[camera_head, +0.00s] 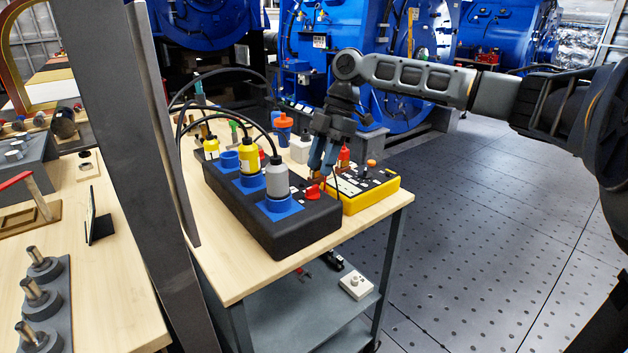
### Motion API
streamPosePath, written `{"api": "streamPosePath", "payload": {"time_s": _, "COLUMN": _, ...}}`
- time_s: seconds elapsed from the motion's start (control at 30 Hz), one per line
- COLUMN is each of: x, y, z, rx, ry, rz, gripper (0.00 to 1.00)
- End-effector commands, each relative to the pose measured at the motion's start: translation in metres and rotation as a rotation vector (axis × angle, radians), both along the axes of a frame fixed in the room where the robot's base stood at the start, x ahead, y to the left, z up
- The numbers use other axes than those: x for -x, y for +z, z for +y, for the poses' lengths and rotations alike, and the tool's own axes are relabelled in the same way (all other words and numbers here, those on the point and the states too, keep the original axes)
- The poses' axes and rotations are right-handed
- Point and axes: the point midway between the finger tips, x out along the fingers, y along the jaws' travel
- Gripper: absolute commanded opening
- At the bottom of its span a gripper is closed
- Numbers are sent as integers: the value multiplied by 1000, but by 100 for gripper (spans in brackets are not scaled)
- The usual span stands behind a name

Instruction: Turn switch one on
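No readable label shows which switch is number one. My gripper (317,176) points down with blue fingers just above the red knob, near the seam between the boxes. I cannot tell whether it touches anything or how far its fingers are apart.
Cables arch over the left of the black box. An orange-capped blue bottle (283,128) and a white block (300,150) stand behind. A grey post (160,180) rises at left, beside another wooden table (110,285). The floor (490,210) at right is clear.

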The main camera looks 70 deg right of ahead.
Motion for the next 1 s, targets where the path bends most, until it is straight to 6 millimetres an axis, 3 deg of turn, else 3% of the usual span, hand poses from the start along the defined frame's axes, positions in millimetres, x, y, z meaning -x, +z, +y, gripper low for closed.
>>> {"api": "streamPosePath", "payload": {"time_s": 0.3, "x": -9, "y": -40, "z": 15, "rx": 1, "ry": -1, "rz": 1, "gripper": 37}}
{"api": "streamPosePath", "payload": {"time_s": 0.7, "x": -11, "y": -49, "z": 17, "rx": 2, "ry": -2, "rz": -1, "gripper": 37}}
{"api": "streamPosePath", "payload": {"time_s": 1.0, "x": -11, "y": -49, "z": 17, "rx": 2, "ry": -2, "rz": -2, "gripper": 9}}
